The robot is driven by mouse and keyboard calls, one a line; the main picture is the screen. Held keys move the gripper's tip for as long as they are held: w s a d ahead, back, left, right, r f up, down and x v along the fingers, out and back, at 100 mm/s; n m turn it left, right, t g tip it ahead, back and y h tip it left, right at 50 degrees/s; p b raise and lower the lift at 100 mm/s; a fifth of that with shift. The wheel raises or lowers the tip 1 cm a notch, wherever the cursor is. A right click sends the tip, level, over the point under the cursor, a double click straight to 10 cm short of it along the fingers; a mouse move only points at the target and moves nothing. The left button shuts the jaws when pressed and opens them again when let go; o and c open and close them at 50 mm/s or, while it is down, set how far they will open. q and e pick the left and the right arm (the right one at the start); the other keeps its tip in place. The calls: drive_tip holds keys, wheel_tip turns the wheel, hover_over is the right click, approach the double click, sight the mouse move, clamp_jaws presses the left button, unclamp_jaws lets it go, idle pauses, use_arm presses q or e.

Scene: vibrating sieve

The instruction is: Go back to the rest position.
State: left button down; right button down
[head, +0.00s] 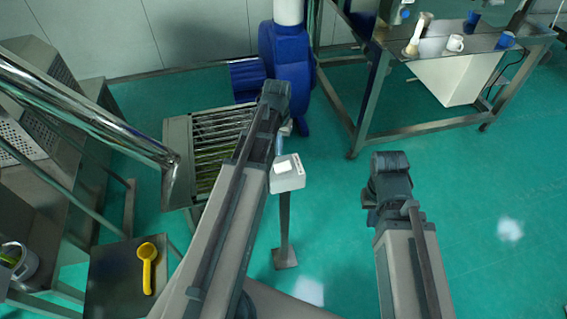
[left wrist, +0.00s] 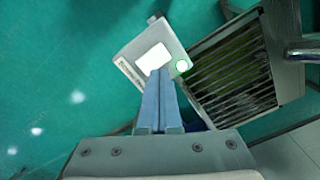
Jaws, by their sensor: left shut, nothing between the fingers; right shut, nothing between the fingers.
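My left gripper (head: 284,150) is at the grey control box (head: 287,175) on a post, near its upper edge in the head view. In the left wrist view its two blue-grey fingers (left wrist: 158,72) are together with nothing between them. Their tips are over the control box (left wrist: 138,48), at the lower edge of its white button (left wrist: 153,58). I cannot tell whether they touch it.
The sieve grate (head: 212,150) stands left of the box, with a blue motor housing (head: 287,60) behind. A metal table (head: 465,50) with cups is at the upper right. A yellow scoop (head: 147,265) lies at lower left. Open green floor is at the right.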

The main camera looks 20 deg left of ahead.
idle(0.3)
use_arm(q)
drive_tip(key=s+d+f+m+b, duration=0.2)
drive_tip(key=s+d+f+b, duration=0.1)
drive_tip(key=s+d, duration=0.4)
drive_tip(key=s+d+f+m+y+b, duration=0.1)
drive_tip(key=s+d, duration=0.5)
drive_tip(key=d, duration=0.8)
drive_tip(key=shift+s+d+f+m+b, duration=0.2)
drive_tip(key=shift+s+f+m+b, duration=0.15)
drive_tip(key=shift+f+m+b, duration=0.7)
drive_tip(key=shift+r, duration=0.15)
